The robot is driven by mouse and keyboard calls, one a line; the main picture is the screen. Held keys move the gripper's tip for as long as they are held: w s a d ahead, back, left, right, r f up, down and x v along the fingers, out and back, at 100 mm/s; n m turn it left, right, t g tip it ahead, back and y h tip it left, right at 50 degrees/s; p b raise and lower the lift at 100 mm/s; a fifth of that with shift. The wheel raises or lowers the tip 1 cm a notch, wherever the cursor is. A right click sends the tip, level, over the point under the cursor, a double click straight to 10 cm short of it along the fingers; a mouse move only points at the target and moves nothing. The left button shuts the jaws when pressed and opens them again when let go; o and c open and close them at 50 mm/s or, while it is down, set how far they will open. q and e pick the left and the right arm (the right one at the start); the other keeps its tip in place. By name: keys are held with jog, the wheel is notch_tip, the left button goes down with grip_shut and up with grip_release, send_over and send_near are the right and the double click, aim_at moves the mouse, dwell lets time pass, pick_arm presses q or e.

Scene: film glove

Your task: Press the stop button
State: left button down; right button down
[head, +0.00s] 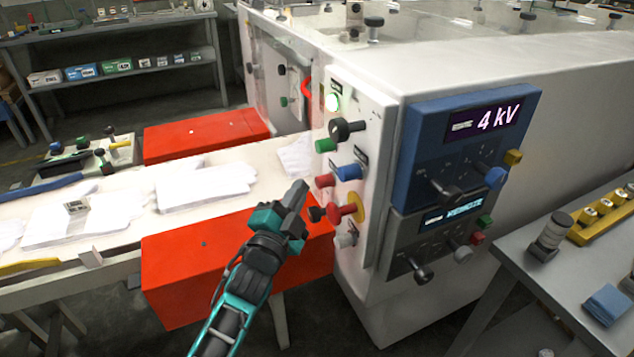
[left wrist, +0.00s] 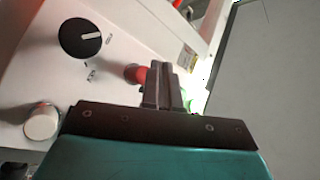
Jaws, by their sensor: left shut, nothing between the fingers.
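On the white front panel of the machine (head: 372,120), a red push button (head: 325,181) sits left of a blue button (head: 348,172). Below is a larger red mushroom button (head: 342,212) on a yellow plate. I cannot read which is labelled stop. My left gripper (head: 299,190) is shut and empty, just left of these buttons. In the left wrist view, the shut fingertips (left wrist: 163,68) show beside a red button (left wrist: 133,73), partly overlapping it. Contact cannot be told. My right gripper is not in view.
A blue display box (head: 455,150) is at right. A red box (head: 215,260) and glove conveyor (head: 120,215) lie left. A grey table (head: 560,285) stands right.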

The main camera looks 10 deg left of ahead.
pick_arm(q)
jog(key=shift+w+d, duration=0.25)
jog(key=shift+d, duration=0.15)
jog(key=shift+w+d, duration=0.15)
jog(key=shift+d, duration=0.05)
dwell(0.6)
jog(key=shift+w+d+r+b, duration=0.25)
jog(key=shift+w+d+b, duration=0.05)
jog(key=shift+d+b, duration=0.1)
dwell(0.8)
jog(key=shift+s+a+r, duration=0.1)
jog(key=shift+s+a+p, duration=0.55)
jog(key=shift+s+p, duration=0.05)
jog(key=shift+p, duration=0.1)
